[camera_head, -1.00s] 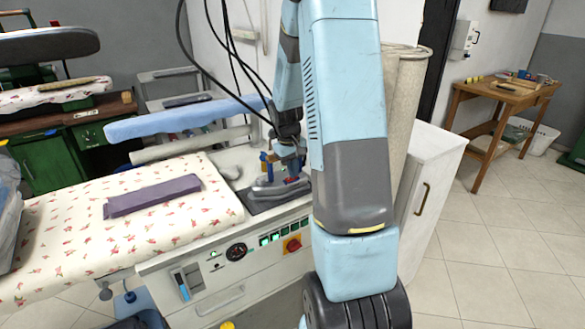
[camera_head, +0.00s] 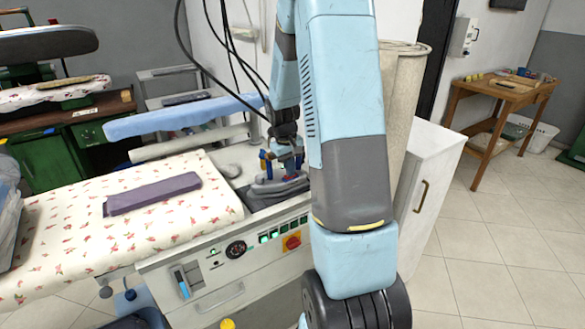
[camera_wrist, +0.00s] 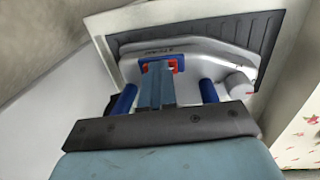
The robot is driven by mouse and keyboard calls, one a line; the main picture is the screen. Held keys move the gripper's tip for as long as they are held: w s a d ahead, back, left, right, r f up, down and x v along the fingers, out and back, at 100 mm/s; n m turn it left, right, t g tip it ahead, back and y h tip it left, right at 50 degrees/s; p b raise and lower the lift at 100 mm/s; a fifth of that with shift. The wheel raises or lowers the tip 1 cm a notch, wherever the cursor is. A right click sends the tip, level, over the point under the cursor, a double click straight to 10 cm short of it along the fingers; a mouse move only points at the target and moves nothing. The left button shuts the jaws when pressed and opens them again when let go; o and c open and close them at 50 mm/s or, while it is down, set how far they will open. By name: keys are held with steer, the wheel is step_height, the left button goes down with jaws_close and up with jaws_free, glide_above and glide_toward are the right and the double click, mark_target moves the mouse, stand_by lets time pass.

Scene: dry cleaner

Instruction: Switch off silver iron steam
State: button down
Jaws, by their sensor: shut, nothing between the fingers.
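The silver iron (camera_head: 283,187) rests on a dark pad on the pressing unit. It also shows in the wrist view (camera_wrist: 205,67), lying flat, with a round pale knob at its right. My gripper (camera_head: 289,160) is right above the iron. In the wrist view my gripper's fingers (camera_wrist: 158,82) are shut and empty, pointing down at a red and blue part (camera_wrist: 174,65) on the iron's top. I cannot tell whether the fingertips touch it. Blue posts (camera_wrist: 123,100) stand on either side of the fingers. My gripper's base hides the near side of the iron.
The dark ribbed pad (camera_wrist: 250,40) lies under the iron. A flowered ironing board (camera_head: 70,235) with a folded purple cloth (camera_head: 152,193) is to the left. The control panel (camera_head: 236,250) has a gauge and lit green switches. Black cables hang behind; a white cabinet (camera_head: 432,190) stands right.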

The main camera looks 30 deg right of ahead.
mark_target(288, 177)
steer(key=shift+s+a+f, duration=0.15)
steer(key=shift+a+f, duration=0.1)
steer(key=shift+a, duration=0.1)
step_height(288, 177, up, 14)
steer(key=a, duration=0.1)
steer(key=shift+a, duration=0.25)
steer(key=shift+d+r, duration=0.1)
stand_by(0.3)
steer(key=shift+d+r, duration=0.15)
steer(key=shift+d, duration=0.5)
steer(key=f, duration=0.4)
steer(key=d+f, duration=0.1)
steer(key=f, duration=0.9)
steer(key=shift+d, duration=0.35)
